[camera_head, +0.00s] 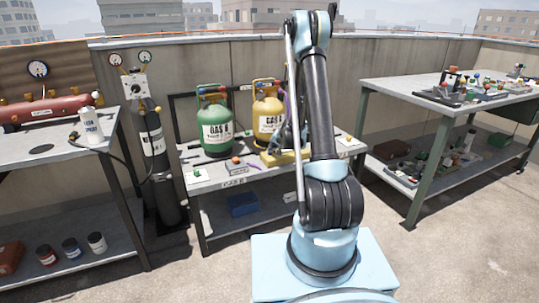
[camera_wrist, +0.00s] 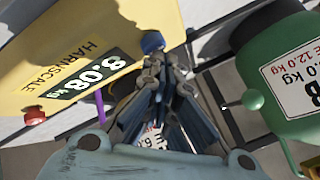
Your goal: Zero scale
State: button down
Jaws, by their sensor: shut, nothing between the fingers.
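The yellow scale (camera_head: 272,159) lies on the middle bench, partly hidden behind my arm. In the wrist view its yellow body (camera_wrist: 60,35) fills the upper left, and its display (camera_wrist: 88,74) reads 8.08 kg. A blue button (camera_wrist: 152,42) is at one end of the panel and a red button (camera_wrist: 35,117) at the other. My gripper (camera_wrist: 153,62) is shut and empty, its tips right by the blue button; I cannot tell whether they touch it. In the head view my gripper (camera_head: 284,142) is over the scale, largely hidden by my arm.
A green gas cylinder (camera_head: 215,130) stands left of the scale; it is close beside my gripper in the wrist view (camera_wrist: 265,75). A yellow gas cylinder (camera_head: 267,112) stands behind. Small items, including a blue bin (camera_head: 243,205), lie around. Side benches stand left and right (camera_head: 400,92).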

jog(key=shift+f, duration=0.15)
dwell(0.5)
jog(key=shift+r, duration=1.05)
notch_tip(320, 180, up, 5)
dwell(0.4)
dwell(0.5)
